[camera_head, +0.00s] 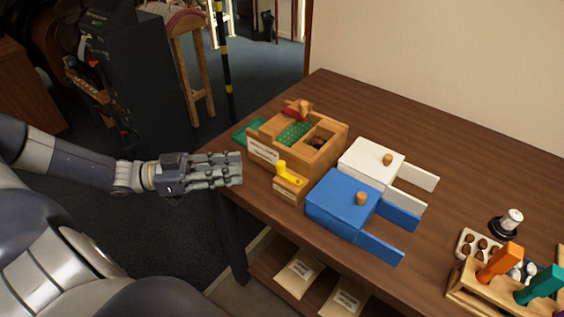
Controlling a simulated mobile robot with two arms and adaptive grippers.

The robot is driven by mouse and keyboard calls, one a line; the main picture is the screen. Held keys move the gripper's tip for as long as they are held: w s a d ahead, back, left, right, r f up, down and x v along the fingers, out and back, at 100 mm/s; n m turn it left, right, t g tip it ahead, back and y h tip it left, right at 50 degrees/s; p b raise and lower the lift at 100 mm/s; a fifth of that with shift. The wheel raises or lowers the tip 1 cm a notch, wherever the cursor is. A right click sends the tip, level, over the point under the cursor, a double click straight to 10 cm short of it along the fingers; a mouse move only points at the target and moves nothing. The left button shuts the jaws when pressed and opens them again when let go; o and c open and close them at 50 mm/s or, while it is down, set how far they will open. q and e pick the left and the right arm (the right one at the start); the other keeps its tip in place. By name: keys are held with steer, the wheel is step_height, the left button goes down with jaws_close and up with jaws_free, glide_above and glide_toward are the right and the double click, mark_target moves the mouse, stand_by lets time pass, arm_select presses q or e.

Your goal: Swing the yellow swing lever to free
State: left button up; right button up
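The yellow swing lever (289,173) sits on top of a small wooden block (290,189), near the left edge of the table. It has a short upright part at its left end and an arm lying toward the right. The block stands in front of an open wooden box (325,155) with a green inside. My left gripper (242,171) is to the left of the lever, at the table's left edge, with its fingers pointing right. It is apart from the lever and holds nothing that I can see. Its finger gap is not clear. My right gripper is not in view.
A blue box (338,203) with a wooden knob stands close to the right of the lever block. A white box (362,162) is behind it. A wooden rack (465,285) with coloured handles is at the front right. The table's back (430,140) is clear.

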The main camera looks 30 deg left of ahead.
arm_select(q)
steer(key=x, duration=0.3)
steer(key=shift+r, duration=0.1)
steer(key=shift+x, duration=1)
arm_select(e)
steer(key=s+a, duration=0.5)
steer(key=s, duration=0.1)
arm_select(q)
steer(key=x, duration=0.2)
steer(key=shift+w+d, duration=0.2)
steer(key=shift+d, duration=0.15)
steer(key=shift+w+d, duration=0.35)
steer(key=shift+d, duration=0.05)
steer(key=shift+w, duration=0.1)
steer(key=shift+d, duration=0.1)
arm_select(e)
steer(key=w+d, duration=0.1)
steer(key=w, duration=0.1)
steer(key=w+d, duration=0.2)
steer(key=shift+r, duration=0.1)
